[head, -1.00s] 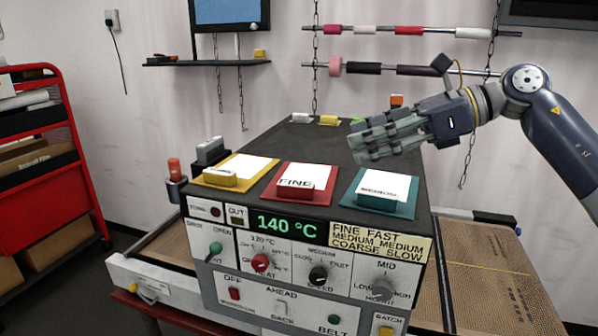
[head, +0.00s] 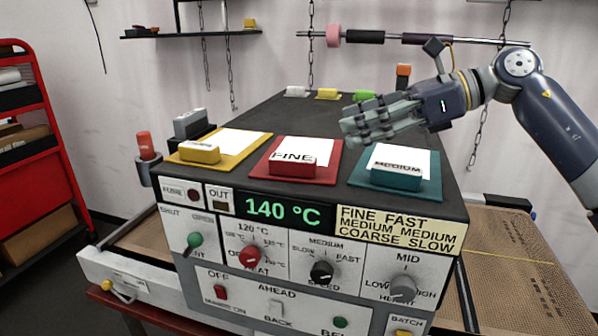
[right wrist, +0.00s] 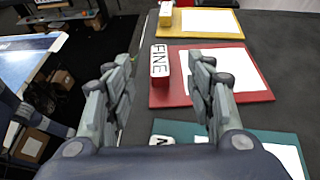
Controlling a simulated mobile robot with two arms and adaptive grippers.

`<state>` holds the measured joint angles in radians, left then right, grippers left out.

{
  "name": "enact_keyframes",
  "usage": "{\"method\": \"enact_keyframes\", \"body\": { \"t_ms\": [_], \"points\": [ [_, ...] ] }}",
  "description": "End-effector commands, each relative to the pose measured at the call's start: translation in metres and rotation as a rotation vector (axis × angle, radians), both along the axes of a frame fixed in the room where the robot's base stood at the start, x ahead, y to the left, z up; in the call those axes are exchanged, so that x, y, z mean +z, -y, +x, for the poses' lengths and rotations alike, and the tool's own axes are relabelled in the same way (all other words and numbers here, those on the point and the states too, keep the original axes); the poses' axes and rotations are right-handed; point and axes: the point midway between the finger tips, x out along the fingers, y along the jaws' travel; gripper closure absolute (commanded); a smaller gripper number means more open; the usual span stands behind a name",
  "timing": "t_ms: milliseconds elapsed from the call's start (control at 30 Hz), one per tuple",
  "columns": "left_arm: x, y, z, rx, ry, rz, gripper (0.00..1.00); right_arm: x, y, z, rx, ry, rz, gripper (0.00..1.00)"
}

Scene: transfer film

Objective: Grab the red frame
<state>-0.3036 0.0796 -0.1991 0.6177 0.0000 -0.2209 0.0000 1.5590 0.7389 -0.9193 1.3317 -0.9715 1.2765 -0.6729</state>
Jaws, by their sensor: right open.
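The red frame (head: 334,160) lies flat on the dark machine top, between a yellow and a teal frame. It bears a white sheet and a red block labelled FINE (head: 290,168) at its front edge. My right gripper (head: 350,126) is open and empty, above and behind the frames on the right. In the right wrist view, the red frame (right wrist: 182,98) lies beyond the open fingers (right wrist: 163,68), with its FINE block (right wrist: 160,68) seen between them. The right finger covers part of the red frame. My left gripper is not in view.
The yellow frame (head: 256,152) and teal frame (head: 425,188) lie close on either side. A grey object (head: 190,124) stands at the left edge. The control panel (head: 300,250) faces front. Small coloured blocks (head: 327,94) sit at the back. The middle of the top is clear.

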Motion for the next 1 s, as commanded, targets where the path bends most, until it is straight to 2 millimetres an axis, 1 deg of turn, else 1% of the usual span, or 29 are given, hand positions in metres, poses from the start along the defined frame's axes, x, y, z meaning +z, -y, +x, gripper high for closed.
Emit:
{"method": "enact_keyframes", "body": {
  "t_ms": [33,100,200,267,500,667,767,900,1000],
  "points": [
    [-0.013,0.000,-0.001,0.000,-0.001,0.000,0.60,-0.013,0.000,0.000,0.000,0.000,0.000,0.50],
    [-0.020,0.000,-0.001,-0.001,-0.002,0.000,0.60,-0.020,0.000,0.000,0.000,0.000,0.000,0.50],
    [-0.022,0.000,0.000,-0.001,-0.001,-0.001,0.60,-0.024,-0.002,0.000,0.001,-0.001,-0.001,0.50],
    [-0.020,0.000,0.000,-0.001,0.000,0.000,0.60,-0.025,-0.007,0.001,0.002,-0.001,-0.002,0.50],
    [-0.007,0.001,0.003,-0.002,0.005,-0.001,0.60,-0.037,-0.041,0.008,0.002,-0.002,-0.002,0.50],
    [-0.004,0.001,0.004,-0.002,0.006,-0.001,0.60,-0.043,-0.051,0.011,0.001,-0.001,-0.001,0.50],
    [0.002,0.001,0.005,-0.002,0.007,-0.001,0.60,-0.044,-0.059,0.011,0.001,-0.002,-0.001,0.50],
    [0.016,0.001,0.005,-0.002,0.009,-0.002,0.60,-0.050,-0.076,0.012,0.001,-0.002,-0.002,0.50],
    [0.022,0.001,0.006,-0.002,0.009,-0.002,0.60,-0.056,-0.089,0.014,0.001,-0.002,-0.002,0.50]
  ]
}}
